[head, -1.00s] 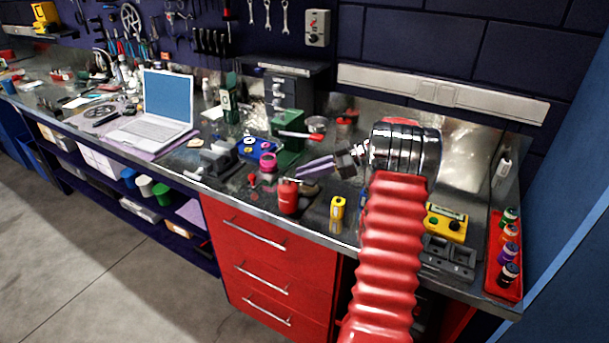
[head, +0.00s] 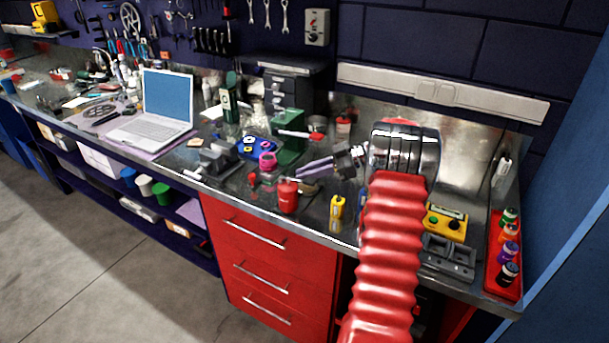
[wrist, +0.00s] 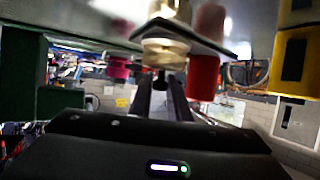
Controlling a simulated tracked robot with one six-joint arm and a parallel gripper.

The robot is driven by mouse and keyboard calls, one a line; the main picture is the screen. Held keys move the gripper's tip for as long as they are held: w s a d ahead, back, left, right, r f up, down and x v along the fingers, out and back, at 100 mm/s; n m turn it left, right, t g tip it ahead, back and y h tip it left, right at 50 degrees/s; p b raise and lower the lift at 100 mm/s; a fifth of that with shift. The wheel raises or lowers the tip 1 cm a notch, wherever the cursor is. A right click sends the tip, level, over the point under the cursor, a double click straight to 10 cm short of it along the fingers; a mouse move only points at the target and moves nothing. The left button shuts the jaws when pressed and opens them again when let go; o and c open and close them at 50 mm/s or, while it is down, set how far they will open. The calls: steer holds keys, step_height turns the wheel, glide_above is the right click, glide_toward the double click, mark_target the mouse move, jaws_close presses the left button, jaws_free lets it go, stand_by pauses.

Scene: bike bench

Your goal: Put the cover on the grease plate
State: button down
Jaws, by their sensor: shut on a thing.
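My gripper (head: 303,170) reaches in from the right over the middle of the bench, its fingers pointing left. In the wrist view its two dark fingers (wrist: 163,98) are close together on a small dark piece below a pale gold, rounded thing. That gold thing (wrist: 165,52) looks like the cover, but blur leaves this unsure. It is too small or hidden to make out in the head view. I cannot pick out the grease plate for certain; a pink round pot (head: 267,160) stands left of the fingertips.
A red can (head: 288,197) stands close to the fingers on the near side, with a yellow bottle (head: 337,207) to its right. A green device (head: 289,128) stands behind. A grey vise-like block (head: 217,160) is left. A red bottle tray (head: 503,258) is far right.

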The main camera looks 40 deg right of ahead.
steer(key=shift+f, duration=0.15)
steer(key=c, duration=1.9)
jaws_free()
steer(key=shift+c, duration=0.2)
steer(key=shift+d, duration=0.1)
steer(key=shift+v, duration=1.85)
steer(key=v, duration=0.7)
steer(key=shift+w, duration=0.2)
